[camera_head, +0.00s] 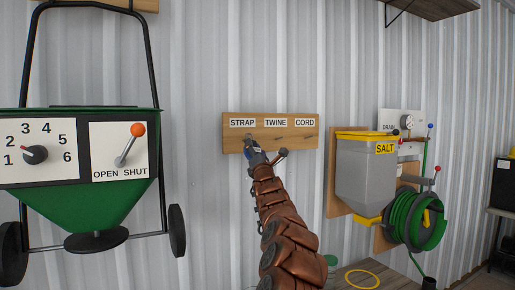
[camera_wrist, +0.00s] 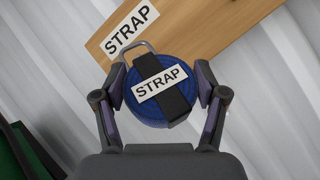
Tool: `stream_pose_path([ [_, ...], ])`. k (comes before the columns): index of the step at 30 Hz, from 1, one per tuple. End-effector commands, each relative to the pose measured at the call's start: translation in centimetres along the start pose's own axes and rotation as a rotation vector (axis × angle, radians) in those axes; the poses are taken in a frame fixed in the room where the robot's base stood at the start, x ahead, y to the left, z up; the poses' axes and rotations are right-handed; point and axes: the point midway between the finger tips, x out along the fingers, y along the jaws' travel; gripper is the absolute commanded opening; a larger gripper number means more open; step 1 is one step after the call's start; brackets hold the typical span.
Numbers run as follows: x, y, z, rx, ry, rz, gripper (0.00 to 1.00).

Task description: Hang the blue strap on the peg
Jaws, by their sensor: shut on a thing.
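The blue strap (camera_wrist: 133,108) is a round blue coil with a black band, a white STRAP label and a metal loop at its top. My gripper (camera_wrist: 160,92) is shut on it, one finger on each side, in the wrist view. In the head view my gripper (camera_head: 257,151) is at the board's left part, just under the STRAP sign (camera_head: 242,123). The wooden peg board (camera_head: 270,133) is on the wall. The metal loop overlaps the board beside the STRAP label (camera_wrist: 131,28) in the wrist view. The peg under STRAP is mostly hidden, and I cannot tell whether the loop is around it.
The board also has TWINE (camera_head: 276,123) and CORD (camera_head: 305,122) labels with small pegs below. A green spreader (camera_head: 90,200) stands at left. A grey salt bin (camera_head: 366,170) and a green hose reel (camera_head: 409,218) are at right. A yellow ring (camera_head: 362,279) lies on a table below.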

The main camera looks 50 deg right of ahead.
Motion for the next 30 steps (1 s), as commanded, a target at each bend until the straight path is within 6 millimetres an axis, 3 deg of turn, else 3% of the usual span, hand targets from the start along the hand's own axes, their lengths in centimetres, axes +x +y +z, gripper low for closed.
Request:
stream_pose_path([
  [10, 1.5, -0.1, -0.7, -0.002, -0.001, 0.002, 0.25],
  [30, 1.9, -1.1, -2.3, 0.000, 0.000, 0.002, 0.25],
])
